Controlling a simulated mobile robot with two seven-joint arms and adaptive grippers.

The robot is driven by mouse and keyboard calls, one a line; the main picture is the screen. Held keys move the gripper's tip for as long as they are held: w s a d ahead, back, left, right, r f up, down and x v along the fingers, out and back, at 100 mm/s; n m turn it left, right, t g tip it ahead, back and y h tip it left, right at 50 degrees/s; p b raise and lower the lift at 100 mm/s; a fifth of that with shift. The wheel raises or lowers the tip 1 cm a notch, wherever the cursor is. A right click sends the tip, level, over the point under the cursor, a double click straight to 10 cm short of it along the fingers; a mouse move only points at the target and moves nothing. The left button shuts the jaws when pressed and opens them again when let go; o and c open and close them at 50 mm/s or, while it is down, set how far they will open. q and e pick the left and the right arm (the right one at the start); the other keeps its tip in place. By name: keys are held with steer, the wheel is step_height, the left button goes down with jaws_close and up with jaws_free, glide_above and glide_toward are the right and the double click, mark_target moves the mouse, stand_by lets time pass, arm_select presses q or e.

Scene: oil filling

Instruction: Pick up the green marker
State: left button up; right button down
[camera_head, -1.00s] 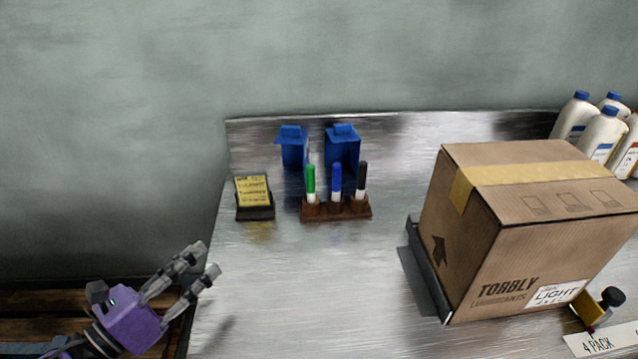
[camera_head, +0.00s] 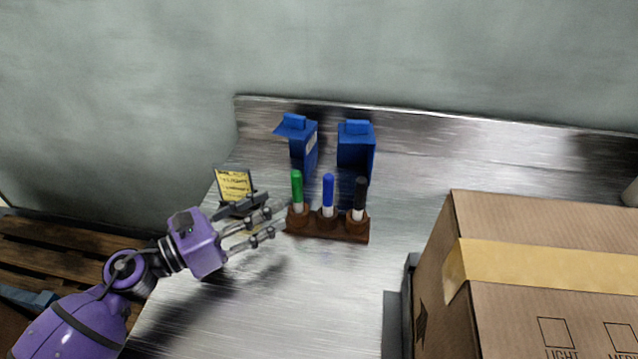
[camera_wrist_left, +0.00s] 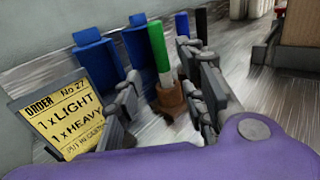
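The green marker (camera_head: 297,187) stands upright, cap up, at the left end of a brown wooden holder (camera_head: 328,231). A blue marker (camera_head: 328,190) and a black marker (camera_head: 360,193) stand to its right in the same holder. My left gripper (camera_head: 276,222) is open and empty, just left of the holder, with its fingers pointing at the green marker. In the left wrist view the green marker (camera_wrist_left: 159,47) shows between and beyond the two open fingers (camera_wrist_left: 165,100); contact is not visible. My right gripper is not in view.
A yellow order card (camera_head: 234,184) on a dark stand is close behind my left gripper. Two blue containers (camera_head: 304,148) (camera_head: 356,150) stand behind the holder. A large cardboard box (camera_head: 545,270) fills the right side. The metal table (camera_head: 310,300) is clear in front of the holder.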

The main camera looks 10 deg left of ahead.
mark_target(297, 193)
arm_select(q)
steer(key=shift+w+d+r, duration=0.15)
steer(key=shift+w+d, duration=0.25)
steer(key=shift+w, duration=0.05)
steer(key=shift+p+x, duration=0.45)
steer(key=shift+x, duration=0.35)
steer(key=p+x, duration=0.1)
steer(key=x, duration=0.3)
steer(key=shift+w+d, duration=0.1)
steer(key=shift+d, duration=0.2)
steer(key=shift+w+d, duration=0.15)
jaws_close()
